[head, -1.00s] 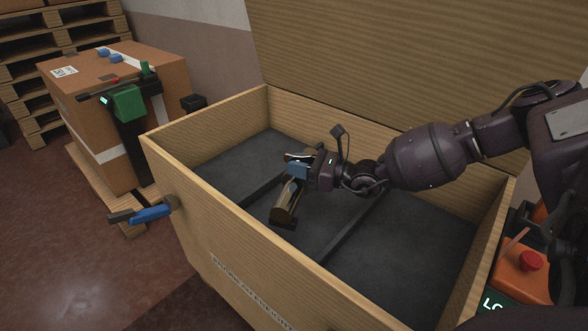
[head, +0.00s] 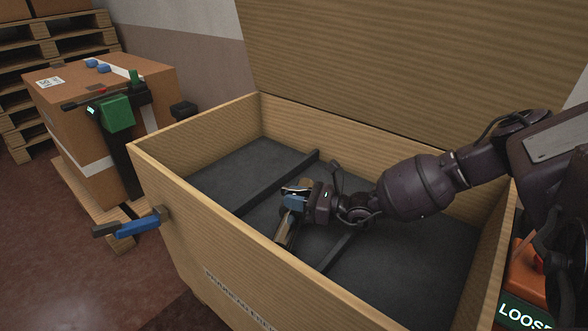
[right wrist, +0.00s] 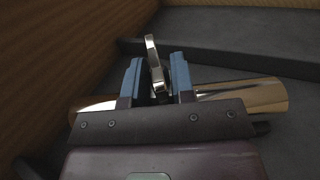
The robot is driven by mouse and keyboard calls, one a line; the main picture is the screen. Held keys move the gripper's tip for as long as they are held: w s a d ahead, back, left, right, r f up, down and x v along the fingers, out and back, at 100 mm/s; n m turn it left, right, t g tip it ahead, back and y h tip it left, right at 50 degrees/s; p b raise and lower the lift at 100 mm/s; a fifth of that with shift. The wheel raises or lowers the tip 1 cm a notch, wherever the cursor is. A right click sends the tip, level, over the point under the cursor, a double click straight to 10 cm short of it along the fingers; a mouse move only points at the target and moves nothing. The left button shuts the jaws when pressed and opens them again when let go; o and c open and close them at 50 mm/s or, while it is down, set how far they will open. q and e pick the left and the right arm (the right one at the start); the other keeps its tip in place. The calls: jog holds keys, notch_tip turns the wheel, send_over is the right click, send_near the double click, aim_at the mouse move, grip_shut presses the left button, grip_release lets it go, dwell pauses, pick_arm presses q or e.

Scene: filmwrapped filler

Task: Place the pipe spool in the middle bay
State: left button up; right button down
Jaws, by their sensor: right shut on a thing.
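The pipe spool (head: 285,233) is a brass-coloured cylinder with a bright metal piece on it. My right gripper (head: 294,197) is shut on it, inside the wooden crate (head: 190,207), over the middle bay (head: 262,212) between two dark dividers. In the right wrist view the blue fingers (right wrist: 157,78) close around the metal piece, and the brass body (right wrist: 240,95) lies crosswise beneath. My left gripper is not in view.
The left divider (head: 282,180) and right divider (head: 338,250) flank the spool. The left bay (head: 230,170) and right bay (head: 400,275) look empty. The raised lid (head: 420,70) stands behind. A cardboard box (head: 55,125) is left, an orange unit (head: 522,278) right.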

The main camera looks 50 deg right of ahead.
jog(key=c, duration=1)
grip_release()
jog(key=shift+o, duration=0.2)
jog(key=shift+s+d+r, duration=0.1)
jog(key=shift+s, duration=0.1)
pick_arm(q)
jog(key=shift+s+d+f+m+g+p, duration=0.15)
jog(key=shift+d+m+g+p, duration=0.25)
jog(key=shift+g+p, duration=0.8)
pick_arm(e)
jog(key=v, duration=1.1)
jog(key=shift+s+p, duration=0.3)
jog(key=shift+p, duration=0.05)
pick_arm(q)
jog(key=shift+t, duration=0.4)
pick_arm(e)
jog(key=shift+d, duration=0.1)
